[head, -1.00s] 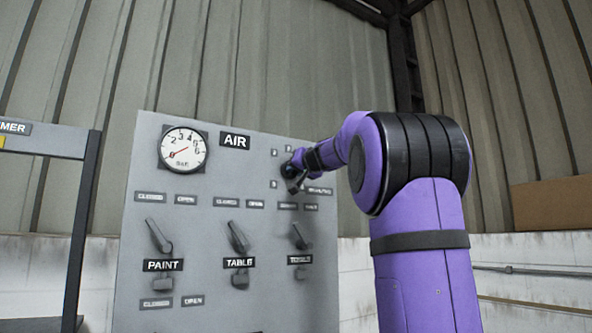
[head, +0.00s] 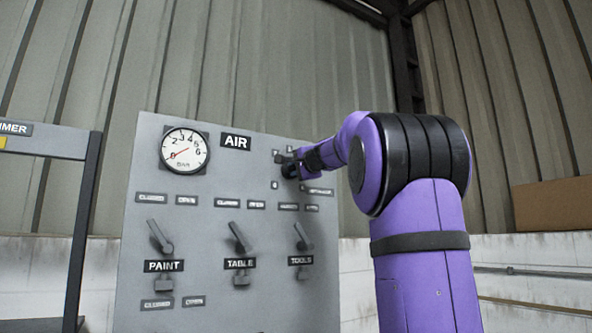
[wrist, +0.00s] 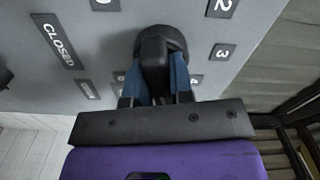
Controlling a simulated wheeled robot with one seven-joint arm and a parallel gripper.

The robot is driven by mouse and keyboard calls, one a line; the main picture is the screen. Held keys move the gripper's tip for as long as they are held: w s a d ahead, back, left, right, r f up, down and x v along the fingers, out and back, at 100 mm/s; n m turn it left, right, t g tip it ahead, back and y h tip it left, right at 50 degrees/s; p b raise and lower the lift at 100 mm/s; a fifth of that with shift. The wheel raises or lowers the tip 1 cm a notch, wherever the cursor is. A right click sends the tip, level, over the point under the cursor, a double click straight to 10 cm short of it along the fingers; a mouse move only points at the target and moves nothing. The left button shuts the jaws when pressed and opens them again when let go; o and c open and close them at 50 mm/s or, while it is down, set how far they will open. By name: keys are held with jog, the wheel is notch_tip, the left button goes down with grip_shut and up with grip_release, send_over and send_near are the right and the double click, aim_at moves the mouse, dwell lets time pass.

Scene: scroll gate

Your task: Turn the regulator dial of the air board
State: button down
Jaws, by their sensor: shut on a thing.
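The grey air board (head: 215,290) stands upright, with an "AIR" label at its top. My gripper (head: 288,165) is at the upper right of its face and hides most of the regulator dial. In the wrist view the black dial (wrist: 153,48) has a raised grip bar. My gripper (wrist: 158,82) is shut on that bar, with a blue finger on each side. Number plates ring the dial; a 2 and a 3 can be read, and others are partly covered. The round gauge (head: 184,151) has a red needle at the low end of its scale.
Three grey levers, paint (head: 160,238), table (head: 239,238) and tools (head: 302,237), sit below the dial on the board. A dark-framed stand (head: 83,215) is at the left. A cardboard box (head: 552,204) is at the far right.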

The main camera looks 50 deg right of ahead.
jog(key=shift+m, duration=1.3)
jog(key=c, duration=1)
grip_release()
jog(key=v, duration=1)
jog(key=shift+s, duration=0.35)
jog(key=shift+a, duration=0.1)
